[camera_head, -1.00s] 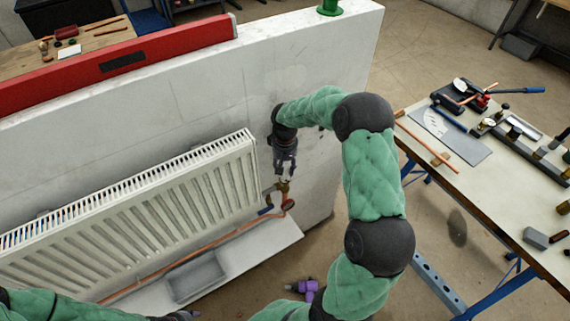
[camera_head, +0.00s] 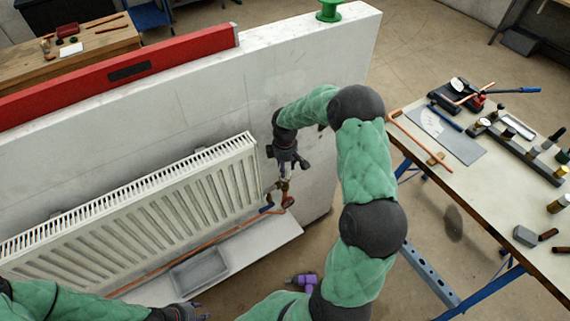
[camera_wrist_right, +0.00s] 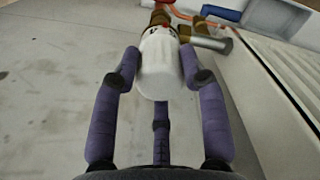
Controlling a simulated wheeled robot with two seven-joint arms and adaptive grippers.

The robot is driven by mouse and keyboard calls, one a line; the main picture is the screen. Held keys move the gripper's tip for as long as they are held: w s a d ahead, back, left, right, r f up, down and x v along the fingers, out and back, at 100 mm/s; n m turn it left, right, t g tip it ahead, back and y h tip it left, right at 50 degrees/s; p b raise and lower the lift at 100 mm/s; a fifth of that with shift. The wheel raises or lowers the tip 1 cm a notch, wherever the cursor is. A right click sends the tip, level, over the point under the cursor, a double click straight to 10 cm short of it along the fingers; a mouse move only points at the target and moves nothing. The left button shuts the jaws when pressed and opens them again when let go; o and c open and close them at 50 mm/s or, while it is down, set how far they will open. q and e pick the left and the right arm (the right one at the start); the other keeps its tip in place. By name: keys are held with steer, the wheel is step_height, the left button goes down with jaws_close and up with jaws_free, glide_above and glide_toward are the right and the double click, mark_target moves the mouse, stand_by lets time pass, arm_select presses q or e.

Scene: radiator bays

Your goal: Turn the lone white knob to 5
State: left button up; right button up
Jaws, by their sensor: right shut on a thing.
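The white knob (camera_wrist_right: 160,68) sits on a brass valve (camera_wrist_right: 203,38) in the right wrist view. Small dark marks and a red mark show near its far end, too small to read. My right gripper (camera_head: 285,164) is at the radiator's right end, above the pipework. Its purple fingers are shut on the white knob, on either side of it, with a third finger below. In the head view the gripper hides most of the knob. My left gripper (camera_head: 188,311) is at the bottom edge, partly cut off, away from the valve; its opening is unclear.
The white radiator (camera_head: 140,205) hangs on a pale wall left of my right gripper. A copper pipe (camera_head: 165,262) runs below it, over a grey tray (camera_head: 200,272). A red level (camera_head: 120,70) lies on the wall top. A tool table (camera_head: 480,190) stands at the right.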

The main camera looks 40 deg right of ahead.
steer(key=shift+s+n+p, duration=0.1)
steer(key=shift+n+p, duration=0.65)
steer(key=shift+n, duration=1.25)
steer(key=shift+a+f, duration=0.1)
steer(key=o, duration=1.2)
steer(key=shift+c, duration=0.2)
step_height(320, 180, up, 12)
